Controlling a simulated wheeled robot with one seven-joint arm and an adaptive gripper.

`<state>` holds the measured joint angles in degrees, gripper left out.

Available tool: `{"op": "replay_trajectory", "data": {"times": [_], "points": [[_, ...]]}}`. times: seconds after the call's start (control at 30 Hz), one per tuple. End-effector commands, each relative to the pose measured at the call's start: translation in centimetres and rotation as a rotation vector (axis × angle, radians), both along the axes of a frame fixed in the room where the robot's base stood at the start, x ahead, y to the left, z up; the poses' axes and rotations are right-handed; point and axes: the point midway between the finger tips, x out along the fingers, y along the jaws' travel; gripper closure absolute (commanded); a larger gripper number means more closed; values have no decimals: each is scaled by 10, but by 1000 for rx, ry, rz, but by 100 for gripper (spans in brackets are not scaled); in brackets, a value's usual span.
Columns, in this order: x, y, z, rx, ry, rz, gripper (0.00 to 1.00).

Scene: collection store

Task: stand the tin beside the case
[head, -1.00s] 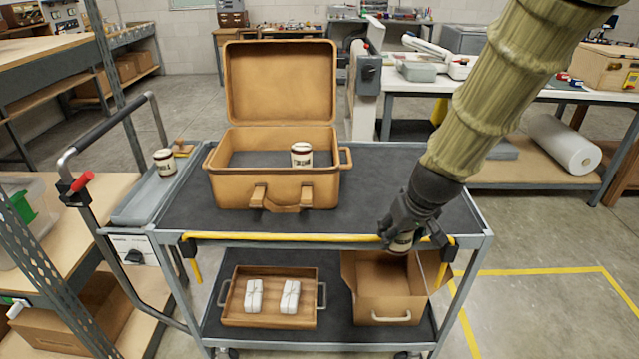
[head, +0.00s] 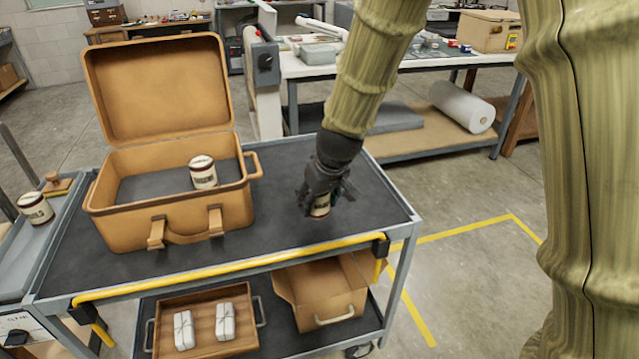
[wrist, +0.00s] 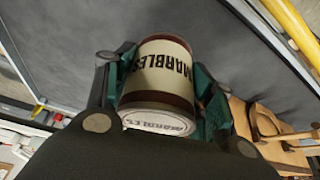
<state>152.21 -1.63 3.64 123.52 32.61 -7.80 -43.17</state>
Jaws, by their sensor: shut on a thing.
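My gripper (head: 322,200) is shut on a tin (head: 320,208), over the right part of the cart's dark top. In the wrist view the tin (wrist: 165,75) has a cream label reading MARBLES and brown bands, and sits between the fingers. I cannot tell whether its base touches the cart top. The open tan case (head: 130,227) stands to the left on the same top, lid up. A similar tin (head: 203,172) stands inside the case. Another similar tin (head: 36,208) is on the grey tray at the far left.
The cart top (head: 290,215) is bare between the case and my gripper. A yellow rail (head: 230,266) runs along its front edge. The lower shelf holds a wooden tray (head: 250,344) with two white packets (head: 225,321) and an open brown box (head: 330,296).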

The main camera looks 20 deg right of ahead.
Motion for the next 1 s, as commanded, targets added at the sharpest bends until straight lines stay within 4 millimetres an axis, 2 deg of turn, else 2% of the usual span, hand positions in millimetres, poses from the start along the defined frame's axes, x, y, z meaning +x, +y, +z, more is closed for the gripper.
{"op": "replay_trajectory", "data": {"times": [0.3,0.5,0.8,1.0], "points": [[57,-34,-5,0,-1,-3,80],[86,-50,-8,-1,-1,-3,80],[104,-61,-11,-1,-1,-2,80],[103,-61,-38,2,2,-3,80]]}}
